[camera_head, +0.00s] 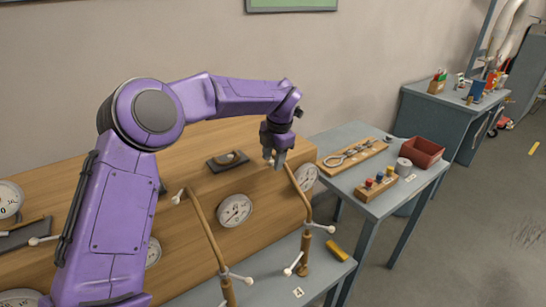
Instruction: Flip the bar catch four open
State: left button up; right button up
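My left gripper (274,160) points down over the right part of the wooden console (180,225), close to the top of a brown bent tube (301,195). Its fingers are small here, and I cannot tell whether they are apart or shut. A dark plate with a small bar across it (228,161) lies on the console top, left of the gripper and apart from it. Another dark plate with a bar (22,234) is at the far left. I cannot read which is bar catch four. My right gripper is not in view.
Round gauges, one at mid-console (235,210), sit on the sloped front. Tubes with white-knobbed handles (308,250) stand in front. A yellow block (337,251) lies on the grey bench. A side table (375,200) holds a red bin (421,152).

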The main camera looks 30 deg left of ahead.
pick_arm(q)
notch_tip(320, 180, up, 10)
jog(key=d, duration=0.2)
jog(key=shift+s+r+b, duration=0.2)
jog(key=shift+s+b, duration=0.1)
jog(key=shift+b, duration=0.05)
